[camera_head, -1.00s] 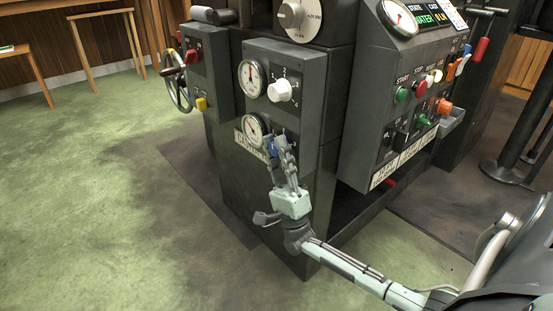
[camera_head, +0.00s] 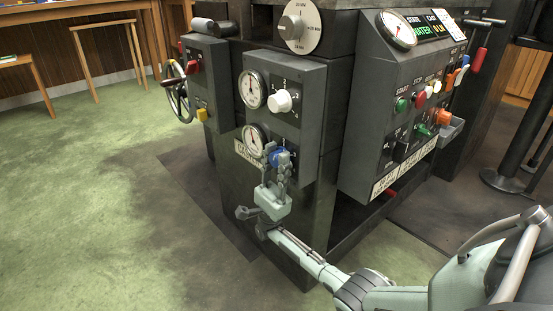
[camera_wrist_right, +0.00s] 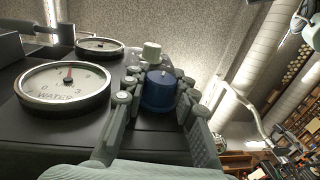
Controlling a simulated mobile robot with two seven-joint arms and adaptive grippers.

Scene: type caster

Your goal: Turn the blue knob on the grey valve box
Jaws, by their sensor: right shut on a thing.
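The grey valve box (camera_head: 312,80) is on the machine's front corner, with a white knob (camera_head: 280,101) above and the blue knob (camera_head: 277,157) below. My right gripper (camera_head: 277,165) reaches up to the blue knob from below. In the right wrist view, the blue knob (camera_wrist_right: 159,90) sits between the two fingers of my right gripper (camera_wrist_right: 160,98), one on each side. The gripper is shut on it. The fingers hide part of the knob's markings in the head view. My left gripper is not in view.
Two round gauges, the upper (camera_head: 254,90) and the lower (camera_head: 254,141), stand left of the knobs. A sloped control panel (camera_head: 362,110) with several coloured buttons juts out at the right. A handwheel (camera_head: 176,92) is at the left. Green floor is open at the left.

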